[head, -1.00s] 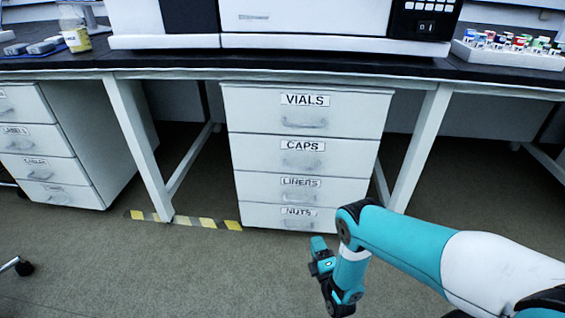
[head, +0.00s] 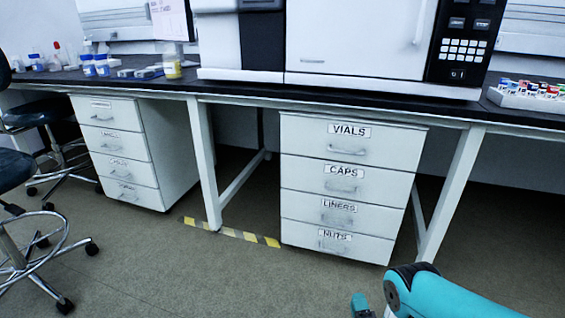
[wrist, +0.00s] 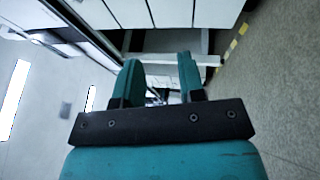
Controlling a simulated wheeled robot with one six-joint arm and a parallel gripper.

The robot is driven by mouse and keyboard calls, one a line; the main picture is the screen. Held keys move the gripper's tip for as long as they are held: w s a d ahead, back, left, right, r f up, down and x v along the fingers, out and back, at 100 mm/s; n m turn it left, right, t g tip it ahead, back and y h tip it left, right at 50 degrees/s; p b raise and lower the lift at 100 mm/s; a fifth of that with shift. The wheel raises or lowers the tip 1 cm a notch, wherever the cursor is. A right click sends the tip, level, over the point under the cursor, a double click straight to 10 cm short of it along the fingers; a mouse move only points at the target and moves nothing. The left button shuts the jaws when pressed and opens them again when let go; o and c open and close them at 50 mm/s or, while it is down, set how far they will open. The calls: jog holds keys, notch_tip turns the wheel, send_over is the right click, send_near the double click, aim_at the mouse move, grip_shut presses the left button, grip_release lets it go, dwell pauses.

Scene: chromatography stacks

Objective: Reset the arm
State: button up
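My teal arm (head: 445,293) shows at the lower right of the head view, in front of the drawer unit. It bends at a joint there, and a teal wrist part shows at the bottom edge; the fingers are cut off. In the wrist view my gripper (wrist: 160,82) has two teal fingers on a dark bar. They stand apart with a gap between them, and I see nothing held.
A white drawer unit (head: 352,185) labelled VIALS, CAPS, LINERS and NUTS stands under the black bench (head: 240,90). A second drawer unit (head: 122,150) and a stool (head: 35,235) are at left. The floor in front is open.

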jog(key=w+a+r+m+g+y, duration=0.1)
jog(key=w+a+r+m+g, duration=0.3)
jog(key=w+r, duration=0.7)
jog(key=a+r+m+g+y, duration=0.1)
jog(key=a+r+g, duration=0.15)
jog(key=r, duration=0.45)
jog(key=a+r+m+g+y, duration=0.15)
jog(key=a+r, duration=0.25)
jog(key=r, duration=0.4)
jog(key=s+a+r+m+g, duration=0.25)
jog(key=s+r+g, duration=0.35)
jog(key=s+r, duration=0.75)
jog(key=s+d+r+m+g+h, duration=0.1)
jog(key=s+d+r+m+g, duration=0.2)
jog(key=s, duration=1)
jog(key=s+d+r+m+g+h, duration=0.1)
jog(key=s+d+r+g, duration=0.3)
jog(key=s, duration=0.8)
notch_tip(320, 180, up, 39)
jog(key=a+t+p, duration=0.1)
jog(key=p, duration=3.6)
jog(key=shift+s+f, duration=0.2)
jog(key=shift+s, duration=0.1)
